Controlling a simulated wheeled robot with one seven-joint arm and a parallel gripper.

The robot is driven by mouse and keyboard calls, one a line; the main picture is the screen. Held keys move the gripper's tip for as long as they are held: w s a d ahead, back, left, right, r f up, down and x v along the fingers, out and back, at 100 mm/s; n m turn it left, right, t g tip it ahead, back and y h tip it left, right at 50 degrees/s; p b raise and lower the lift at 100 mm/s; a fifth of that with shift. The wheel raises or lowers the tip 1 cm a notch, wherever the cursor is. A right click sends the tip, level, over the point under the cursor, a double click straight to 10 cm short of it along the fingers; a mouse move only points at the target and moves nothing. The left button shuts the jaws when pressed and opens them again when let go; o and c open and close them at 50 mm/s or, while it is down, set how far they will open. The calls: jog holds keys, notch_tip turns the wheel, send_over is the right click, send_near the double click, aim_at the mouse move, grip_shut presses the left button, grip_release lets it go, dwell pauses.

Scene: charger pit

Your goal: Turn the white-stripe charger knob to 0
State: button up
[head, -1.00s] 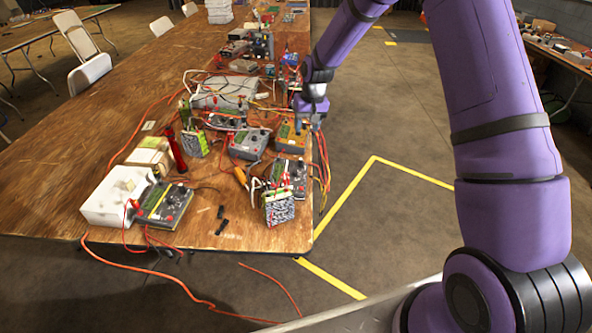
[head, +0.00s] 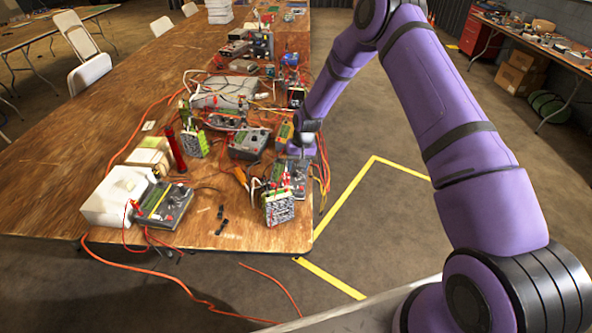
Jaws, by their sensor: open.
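Several chargers with knobs stand on the wooden table (head: 120,225). I cannot make out which one has the white stripe, nor any knob's setting. My gripper (head: 301,163) is at the table's right edge, pointing down over or near a grey charger (head: 298,180) behind battery packs. My wrist hides part of that charger, and the fingers are too small to see clearly. Another grey charger (head: 248,144) lies to the left of my gripper. A charger with a yellow edge (head: 164,206) is at the front left.
A battery pack (head: 279,208) stands upright just in front of my gripper. Orange cables (head: 324,172) hang over the right table edge. A white box (head: 112,197) is at the left. The floor right of the table is open.

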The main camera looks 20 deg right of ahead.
aim_at(295, 173)
jog(key=shift+a+f, duration=0.25)
jog(key=shift+f, duration=0.95)
jog(key=shift+c, duration=0.4)
grip_shut()
jog(key=shift+n, duration=0.3)
jog(key=n, duration=0.5)
jog(key=shift+n, duration=0.3)
jog(key=n, duration=0.5)
jog(key=shift+n, duration=0.3)
